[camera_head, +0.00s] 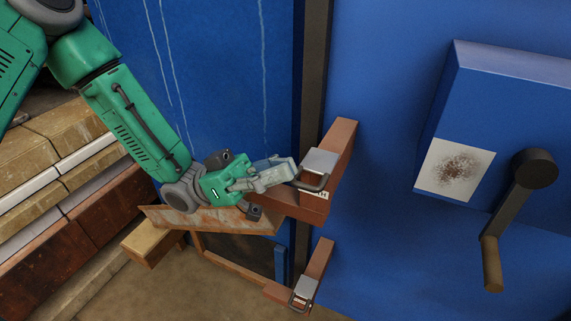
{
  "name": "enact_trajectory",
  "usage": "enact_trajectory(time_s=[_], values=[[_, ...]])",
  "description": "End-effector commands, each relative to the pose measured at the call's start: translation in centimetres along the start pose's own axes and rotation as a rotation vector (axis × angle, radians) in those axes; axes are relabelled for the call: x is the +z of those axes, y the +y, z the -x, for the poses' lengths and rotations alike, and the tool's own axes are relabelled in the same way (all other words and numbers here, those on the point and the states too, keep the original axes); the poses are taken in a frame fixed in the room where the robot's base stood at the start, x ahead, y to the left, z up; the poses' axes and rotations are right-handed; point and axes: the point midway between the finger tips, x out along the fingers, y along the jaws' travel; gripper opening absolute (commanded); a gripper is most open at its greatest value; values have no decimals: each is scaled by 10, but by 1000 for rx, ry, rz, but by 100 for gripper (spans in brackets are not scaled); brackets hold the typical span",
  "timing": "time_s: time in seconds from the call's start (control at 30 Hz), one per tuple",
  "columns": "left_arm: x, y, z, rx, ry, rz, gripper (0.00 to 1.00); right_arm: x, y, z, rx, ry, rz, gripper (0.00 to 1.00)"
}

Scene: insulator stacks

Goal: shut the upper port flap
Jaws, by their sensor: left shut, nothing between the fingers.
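My left gripper (284,172) is shut and empty. Its fingertips are beside a grey metal plate with a dark loop handle (320,163) on the upper brown block (341,140); I cannot tell whether they touch it. A rusty, tilted panel (220,220) shows below and behind the gripper, partly hidden by my left wrist. It sits over a brown-framed dark opening (237,248). No label shows which part is the upper port flap, so I cannot tell its state for sure. My right gripper is not in view.
A lower brown block (320,258) carries a similar grey latch (304,291). A blue box (500,110) with a dark crank handle (520,200) stands out at right. Stacked boards (60,190) lie at left. The blue surface between latch and box is clear.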

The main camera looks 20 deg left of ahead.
Motion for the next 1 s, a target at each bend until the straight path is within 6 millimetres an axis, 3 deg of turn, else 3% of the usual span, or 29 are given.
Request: enact_trajectory(time_s=[0.63, 1.0], values=[[13, 1, 3, -1, -11, 7, 0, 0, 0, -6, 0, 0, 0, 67], [5, 0, -6, 0, -9, 9, 0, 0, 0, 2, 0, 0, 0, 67]])
